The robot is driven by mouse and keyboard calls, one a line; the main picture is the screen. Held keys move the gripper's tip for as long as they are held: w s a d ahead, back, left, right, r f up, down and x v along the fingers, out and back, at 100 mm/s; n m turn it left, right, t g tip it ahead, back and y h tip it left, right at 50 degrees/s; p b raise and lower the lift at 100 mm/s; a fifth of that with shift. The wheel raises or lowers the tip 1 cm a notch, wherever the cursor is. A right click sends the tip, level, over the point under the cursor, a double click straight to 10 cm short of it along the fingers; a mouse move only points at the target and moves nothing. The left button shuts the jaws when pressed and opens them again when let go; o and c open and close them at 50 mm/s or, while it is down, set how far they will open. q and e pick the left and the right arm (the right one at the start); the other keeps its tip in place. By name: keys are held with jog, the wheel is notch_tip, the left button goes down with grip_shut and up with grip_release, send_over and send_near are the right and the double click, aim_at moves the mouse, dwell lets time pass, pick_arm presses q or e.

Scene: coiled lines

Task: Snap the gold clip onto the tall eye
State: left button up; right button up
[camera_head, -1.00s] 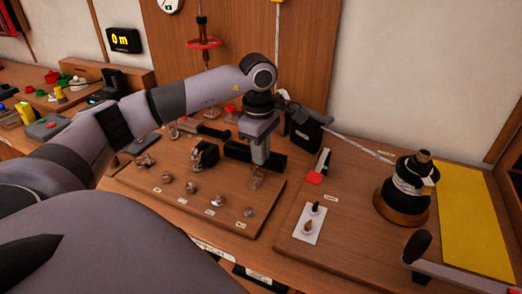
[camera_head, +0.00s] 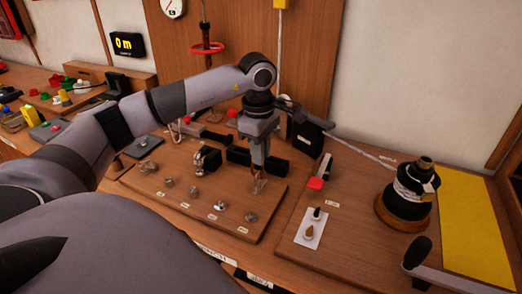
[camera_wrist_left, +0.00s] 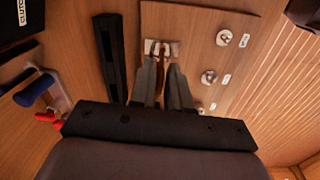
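My left gripper (camera_head: 258,172) points down over the right back part of the wooden fittings board (camera_head: 185,208). In the left wrist view its two fingers (camera_wrist_left: 163,66) straddle a narrow gold-brown piece, perhaps the gold clip, in front of a small metal plate (camera_wrist_left: 163,48). A little gap shows between the fingers; whether they press on that piece I cannot tell. Several small metal eye fittings (camera_head: 251,217) with white labels line the board's front; they also show in the left wrist view (camera_wrist_left: 224,37). Which one is the tall eye is unclear. My right gripper is not in view.
A black block (camera_head: 275,163) lies close behind the gripper. To the right are a winch drum (camera_head: 406,197) with rope, a crank handle (camera_head: 417,248), a white card with two small pegs (camera_head: 311,228), and a yellow panel (camera_head: 470,225). A red ring (camera_head: 207,48) hangs behind.

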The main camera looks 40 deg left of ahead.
pick_arm(q)
jog(key=o, duration=0.3)
jog(key=r+b, duration=0.1)
jog(key=r, duration=0.6)
jog(key=shift+s+r, duration=0.1)
jog(key=shift+s, duration=0.1)
dwell(0.4)
